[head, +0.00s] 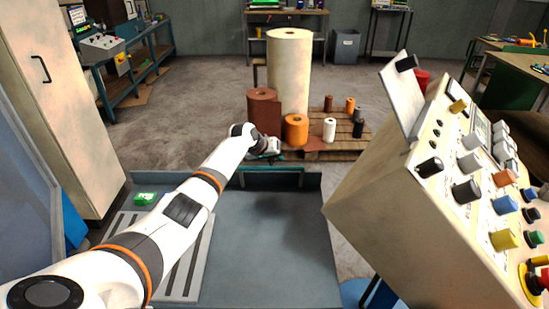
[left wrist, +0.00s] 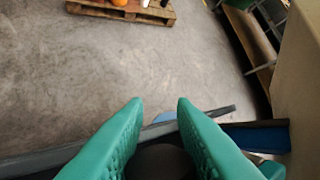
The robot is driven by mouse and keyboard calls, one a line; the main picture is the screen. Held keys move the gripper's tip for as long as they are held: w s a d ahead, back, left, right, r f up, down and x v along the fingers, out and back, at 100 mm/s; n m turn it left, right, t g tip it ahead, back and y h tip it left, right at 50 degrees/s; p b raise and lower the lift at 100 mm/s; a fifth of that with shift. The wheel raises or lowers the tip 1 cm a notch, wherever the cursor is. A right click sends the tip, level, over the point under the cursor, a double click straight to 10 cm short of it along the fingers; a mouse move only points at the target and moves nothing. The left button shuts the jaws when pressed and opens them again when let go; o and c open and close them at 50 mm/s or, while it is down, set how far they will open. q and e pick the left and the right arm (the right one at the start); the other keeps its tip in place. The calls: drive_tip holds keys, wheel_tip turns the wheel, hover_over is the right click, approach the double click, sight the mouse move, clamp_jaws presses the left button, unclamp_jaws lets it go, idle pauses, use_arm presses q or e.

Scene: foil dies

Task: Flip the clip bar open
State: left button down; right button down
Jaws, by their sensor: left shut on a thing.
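My left gripper (head: 272,157) is at the far end of the grey bed, by its upright far wall (head: 258,180). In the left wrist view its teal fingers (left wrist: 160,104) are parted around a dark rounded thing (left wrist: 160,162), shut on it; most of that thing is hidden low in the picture. A dark bar-like edge (left wrist: 219,112) crosses behind the fingers. I cannot tell whether this edge or the held thing is the clip bar. My right gripper is not in view.
A sloped control panel (head: 390,190) with knobs fills the right, with an upright pale plate (head: 401,95). Foil rolls (head: 296,130) stand on and by a wooden pallet (head: 335,150) beyond the bed. A green item (head: 145,198) lies on the bed's left.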

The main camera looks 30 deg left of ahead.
use_arm(q)
drive_tip(key=shift+s+f, duration=0.2)
drive_tip(key=shift+f, duration=0.3)
idle(0.4)
drive_tip(key=c, duration=1.5)
unclamp_jaws()
drive_tip(key=shift+o, duration=1.3)
drive_tip(key=shift+w+a, duration=0.1)
drive_tip(key=shift+a, duration=0.05)
drive_tip(key=shift+w+a, duration=0.1)
drive_tip(key=shift+w, duration=0.1)
drive_tip(key=shift+v, duration=0.9)
drive_tip(key=v, duration=1)
drive_tip(key=shift+r, duration=0.1)
drive_tip(key=shift+c, duration=0.4)
